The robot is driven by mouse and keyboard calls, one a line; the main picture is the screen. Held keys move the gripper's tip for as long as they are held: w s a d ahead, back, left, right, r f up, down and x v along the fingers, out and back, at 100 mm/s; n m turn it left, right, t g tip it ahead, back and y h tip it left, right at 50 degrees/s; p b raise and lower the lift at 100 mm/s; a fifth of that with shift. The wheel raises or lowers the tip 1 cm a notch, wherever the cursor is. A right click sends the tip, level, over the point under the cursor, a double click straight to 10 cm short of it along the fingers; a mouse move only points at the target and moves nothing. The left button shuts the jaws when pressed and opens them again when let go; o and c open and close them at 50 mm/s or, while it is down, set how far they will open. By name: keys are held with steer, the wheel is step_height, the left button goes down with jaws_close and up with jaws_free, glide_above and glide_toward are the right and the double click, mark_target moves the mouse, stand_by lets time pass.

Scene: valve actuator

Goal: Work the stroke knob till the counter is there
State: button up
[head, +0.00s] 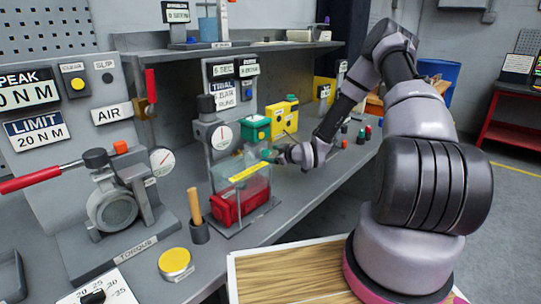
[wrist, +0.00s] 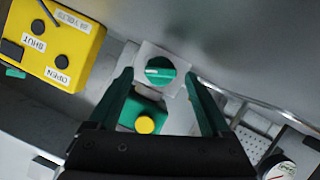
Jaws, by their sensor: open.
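A round green knob (wrist: 160,71) with a pale pointer mark sits on a light plate in the wrist view. My gripper (wrist: 158,78) is open, with one green finger on each side of the knob. I cannot tell whether the fingers touch it. In the head view my gripper (head: 270,155) is at the bench, by the clear-fronted red unit; the knob cannot be made out there. A green box with a yellow button (wrist: 145,124) lies between the fingers, nearer the palm. I cannot identify the counter or its reading.
A yellow box (wrist: 62,48) labelled SHUT and OPEN is at upper left in the wrist view. The red unit with a clear cover (head: 240,195), a wooden-handled tool in a cup (head: 198,222) and a torque rig (head: 113,212) stand on the bench. An upper shelf (head: 225,48) runs behind.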

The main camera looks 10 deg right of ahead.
steer(key=shift+w+a+f, duration=0.15)
steer(key=shift+w+a, duration=0.05)
steer(key=shift+w, duration=0.15)
jaws_close()
steer(key=shift+w+d+m+g+y, duration=0.1)
steer(key=shift+d+m+g+y, duration=0.15)
steer(key=shift+m, duration=0.3)
steer(key=shift+m+g+y, duration=0.15)
steer(key=shift+m+y, duration=0.2)
steer(key=shift+m, duration=0.2)
steer(key=shift+a+m+g, duration=0.1)
steer(key=shift+m+g, duration=0.2)
steer(key=shift+m, duration=0.2)
jaws_free()
